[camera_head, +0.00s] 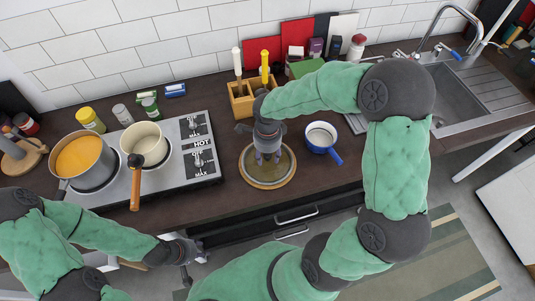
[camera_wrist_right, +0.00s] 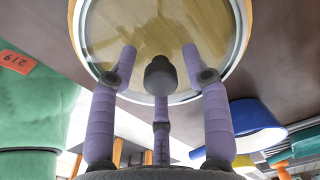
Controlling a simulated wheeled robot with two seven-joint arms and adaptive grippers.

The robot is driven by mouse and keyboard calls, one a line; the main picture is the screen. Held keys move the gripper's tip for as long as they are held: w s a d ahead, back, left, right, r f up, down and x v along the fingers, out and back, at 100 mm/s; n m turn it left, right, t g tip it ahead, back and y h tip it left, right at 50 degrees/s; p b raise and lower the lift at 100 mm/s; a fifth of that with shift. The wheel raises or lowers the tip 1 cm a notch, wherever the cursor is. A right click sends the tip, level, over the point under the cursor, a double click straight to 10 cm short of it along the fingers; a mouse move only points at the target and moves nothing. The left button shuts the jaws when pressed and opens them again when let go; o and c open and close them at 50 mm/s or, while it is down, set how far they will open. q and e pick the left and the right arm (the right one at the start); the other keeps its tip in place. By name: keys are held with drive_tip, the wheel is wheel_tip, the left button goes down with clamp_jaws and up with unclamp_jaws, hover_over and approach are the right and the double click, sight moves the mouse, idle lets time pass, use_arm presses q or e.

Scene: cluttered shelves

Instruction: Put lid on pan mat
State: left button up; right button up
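The glass lid (camera_head: 256,176) lies on the round wooden pan mat (camera_head: 269,188) at the middle of the counter. In the right wrist view the clear lid (camera_wrist_right: 115,25) shows wood through its glass, with the mat's rim (camera_wrist_right: 246,20) around its edge. The dark lid knob (camera_wrist_right: 160,76) points up toward my right gripper (camera_wrist_right: 160,62). The right gripper's three purple fingers are spread around the knob, with gaps visible beside it. My left gripper (camera_head: 194,251) is low in front of the counter, near the drawer fronts; its finger opening is unclear.
A blue pan (camera_head: 321,137) stands just right of the mat. Left is a stove (camera_head: 200,155) with an orange-filled pot (camera_head: 80,157) and a cream saucepan (camera_head: 146,144). A wooden utensil holder (camera_head: 240,108) stands behind the mat. The sink (camera_head: 465,90) is far right.

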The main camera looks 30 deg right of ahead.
drive_tip(key=shift+r, duration=0.1)
drive_tip(key=shift+r+p, duration=0.25)
drive_tip(key=shift+p, duration=0.05)
wheel_tip(320, 180, up, 12)
drive_tip(key=p, duration=0.2)
drive_tip(key=shift+f+p, duration=0.2)
drive_tip(key=shift+p, duration=0.15)
